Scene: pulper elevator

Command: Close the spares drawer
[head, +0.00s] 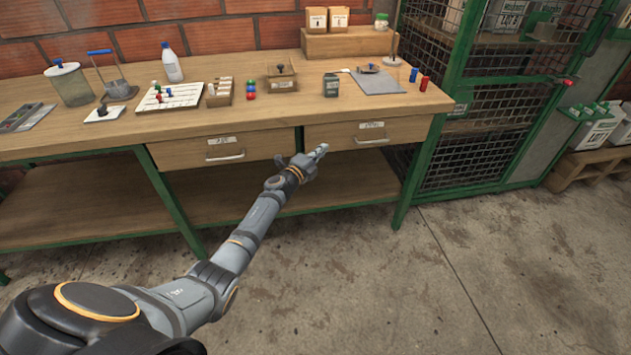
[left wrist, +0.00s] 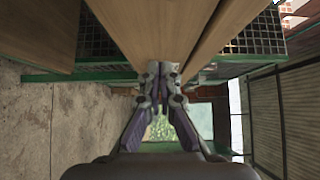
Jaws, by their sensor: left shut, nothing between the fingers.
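Two wooden drawers sit side by side under the bench top. The left drawer (head: 196,152) and the right drawer (head: 345,136) each have a bar handle and a pale label. The labels are too small to read, so I cannot tell which is the spares drawer. I also cannot tell how far either stands out. My left gripper (head: 322,149) is shut and empty, close to the right drawer's front, left of its handle. In the left wrist view its fingertips (left wrist: 163,72) are together at a wooden face (left wrist: 140,25); contact is unclear. My right gripper is out of view.
The bench top (head: 180,122) carries a pegboard, bottle, jar, small boxes and a grey mat (head: 378,82). A green bench leg (head: 411,180) and a green mesh cage (head: 485,115) stand to the right. The concrete floor (head: 400,270) in front is clear.

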